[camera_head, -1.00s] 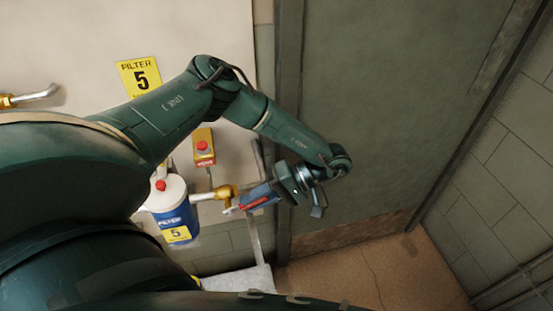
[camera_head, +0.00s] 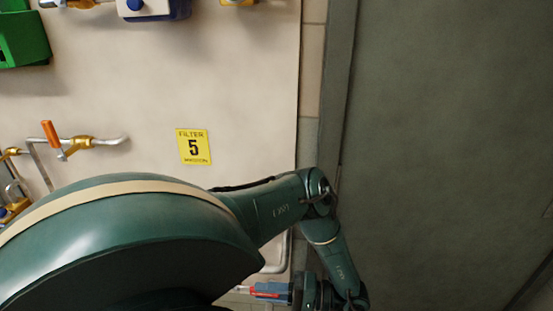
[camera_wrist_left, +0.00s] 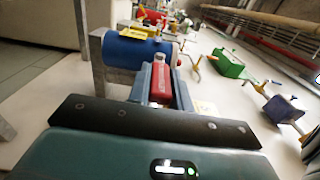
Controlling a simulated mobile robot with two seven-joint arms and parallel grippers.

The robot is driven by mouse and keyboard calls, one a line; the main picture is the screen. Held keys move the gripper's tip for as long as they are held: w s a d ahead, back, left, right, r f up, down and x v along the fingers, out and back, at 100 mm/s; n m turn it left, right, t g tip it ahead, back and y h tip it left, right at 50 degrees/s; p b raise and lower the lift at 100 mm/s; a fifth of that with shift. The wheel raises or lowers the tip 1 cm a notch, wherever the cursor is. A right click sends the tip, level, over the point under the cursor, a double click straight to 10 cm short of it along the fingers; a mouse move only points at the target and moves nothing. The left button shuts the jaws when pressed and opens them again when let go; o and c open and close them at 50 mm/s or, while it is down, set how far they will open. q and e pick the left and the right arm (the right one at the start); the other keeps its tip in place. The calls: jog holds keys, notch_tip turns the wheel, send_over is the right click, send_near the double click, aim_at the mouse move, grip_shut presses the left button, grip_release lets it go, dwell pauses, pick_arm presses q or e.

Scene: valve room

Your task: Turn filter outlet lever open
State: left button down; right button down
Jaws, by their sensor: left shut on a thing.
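My left gripper (camera_head: 268,291) shows at the bottom of the head view, at the end of my bent arm. In the left wrist view my left gripper (camera_wrist_left: 160,90) is shut on a red lever handle (camera_wrist_left: 160,80), which lies lengthwise between the fingers. I take it to be the filter outlet lever. The blue filter vessel (camera_wrist_left: 128,52) is just beyond it to the left. The lever's valve body is mostly hidden by the gripper. My right gripper is in neither view.
An orange-handled valve (camera_head: 51,133) on a bent pipe is at the left of the wall. A green box (camera_head: 22,40) is at the upper left. A dark green door or panel (camera_head: 440,130) fills the right. My arm hides the lower left.

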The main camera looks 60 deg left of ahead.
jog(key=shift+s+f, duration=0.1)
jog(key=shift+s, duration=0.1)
pick_arm(q)
jog(key=c, duration=1.3)
grip_release()
jog(key=shift+o, duration=0.2)
jog(key=shift+d, duration=0.1)
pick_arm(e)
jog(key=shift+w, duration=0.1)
